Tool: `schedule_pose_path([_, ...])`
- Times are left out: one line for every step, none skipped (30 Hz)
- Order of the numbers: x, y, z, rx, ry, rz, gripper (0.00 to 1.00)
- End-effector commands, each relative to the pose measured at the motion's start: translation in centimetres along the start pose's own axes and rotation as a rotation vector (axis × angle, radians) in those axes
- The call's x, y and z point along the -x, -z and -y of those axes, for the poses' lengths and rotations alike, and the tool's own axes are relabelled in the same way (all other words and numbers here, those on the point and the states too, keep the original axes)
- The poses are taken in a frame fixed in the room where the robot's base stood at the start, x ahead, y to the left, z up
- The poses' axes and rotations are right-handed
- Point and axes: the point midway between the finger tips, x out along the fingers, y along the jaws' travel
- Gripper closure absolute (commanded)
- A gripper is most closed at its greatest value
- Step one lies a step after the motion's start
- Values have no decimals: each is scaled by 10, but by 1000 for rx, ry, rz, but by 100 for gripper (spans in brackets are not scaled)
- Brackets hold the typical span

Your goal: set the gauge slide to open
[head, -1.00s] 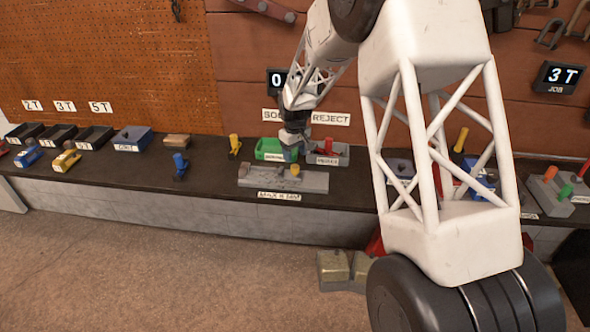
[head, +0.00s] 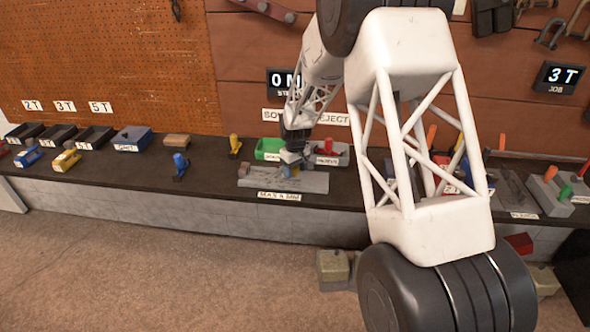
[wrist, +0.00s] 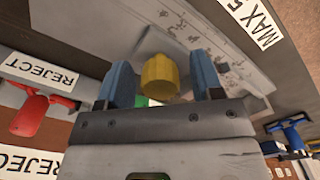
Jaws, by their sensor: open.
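The gauge (head: 258,182) is a flat grey plate on the bench, with a "MAX 5 MM" label (head: 279,197) at its front edge. Its yellow knob (wrist: 158,76) shows in the wrist view between the two blue fingers of my gripper (wrist: 163,84). The fingers are open, one on each side of the knob, and I cannot tell whether either touches it. The slide's position along the plate is unclear.
A yellow clamp-like piece (head: 234,145) and a blue one (head: 180,166) stand to the left. The bench front of the gauge is clear.

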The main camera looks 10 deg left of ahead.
Motion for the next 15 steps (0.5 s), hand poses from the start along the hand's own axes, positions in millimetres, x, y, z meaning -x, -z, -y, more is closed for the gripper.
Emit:
schedule_pose_path([0, 0, 0, 0, 0, 0, 40])
schedule_pose_path([0, 0, 0, 0, 0, 0, 40])
schedule_pose_path([0, 0, 0, 0, 0, 0, 41])
schedule_pose_path([0, 0, 0, 0, 0, 0, 46])
schedule_pose_path([0, 0, 0, 0, 0, 0, 50])
schedule_pose_path([0, 0, 0, 0, 0, 0, 56])
schedule_pose_path([0, 0, 0, 0, 0, 0, 61])
schedule_pose_path([0, 0, 0, 0, 0, 0, 66])
schedule_pose_path([0, 0, 0, 0, 0, 0, 72])
schedule_pose_path([0, 0, 0, 0, 0, 0, 76])
schedule_pose_path([0, 0, 0, 0, 0, 0, 81])
schedule_pose_path([0, 0, 0, 0, 0, 0, 87])
schedule_pose_path([0, 0, 0, 0, 0, 0, 92])
schedule_pose_path([0, 0, 0, 0, 0, 0, 96])
schedule_pose_path([0, 0, 0, 0, 0, 0, 100])
